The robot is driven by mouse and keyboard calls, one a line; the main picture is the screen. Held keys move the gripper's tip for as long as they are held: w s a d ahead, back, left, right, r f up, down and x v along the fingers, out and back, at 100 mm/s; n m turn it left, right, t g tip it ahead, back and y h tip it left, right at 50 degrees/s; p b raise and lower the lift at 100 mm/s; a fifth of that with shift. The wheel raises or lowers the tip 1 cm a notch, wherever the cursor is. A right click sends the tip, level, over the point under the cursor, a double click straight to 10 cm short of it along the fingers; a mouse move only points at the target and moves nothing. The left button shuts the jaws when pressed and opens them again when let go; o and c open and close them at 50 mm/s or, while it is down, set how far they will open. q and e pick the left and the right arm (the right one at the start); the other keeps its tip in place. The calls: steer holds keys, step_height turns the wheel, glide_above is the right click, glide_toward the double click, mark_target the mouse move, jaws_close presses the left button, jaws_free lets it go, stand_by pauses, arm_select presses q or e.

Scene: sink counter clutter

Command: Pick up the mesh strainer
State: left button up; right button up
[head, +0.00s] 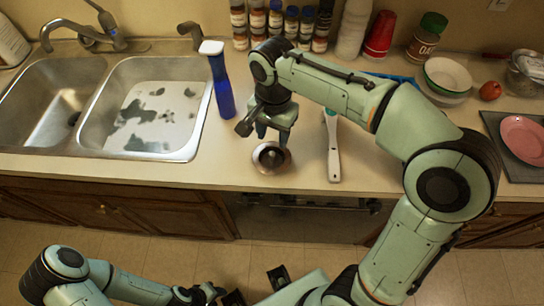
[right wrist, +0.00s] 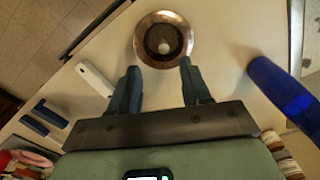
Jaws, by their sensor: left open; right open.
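The mesh strainer (head: 271,157) looks like a small round metal basket with a coppery rim and a pale knob in its middle. It sits on the counter near the front edge, right of the sink. In the right wrist view the strainer (right wrist: 163,21) lies just beyond the fingertips. My right gripper (head: 273,137) is open and empty, pointing down close to the strainer's back side. Its fingertips (right wrist: 160,66) reach the near rim in the picture; I cannot tell if they touch. My left gripper (head: 255,287) is open and empty, low in front of the cabinets.
A blue bottle (head: 221,88) stands left of my right gripper, by the sink (head: 150,107). A white-handled brush (head: 333,150) lies to the right. Spice jars (head: 275,20) line the wall. A bowl (head: 447,74) and pink plate (head: 523,138) are further right.

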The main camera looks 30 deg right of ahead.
mark_target(272, 153)
steer(key=f, duration=0.8)
steer(key=shift+w+d+f+b, duration=0.1)
steer(key=shift+w+f+b, duration=0.25)
jaws_close()
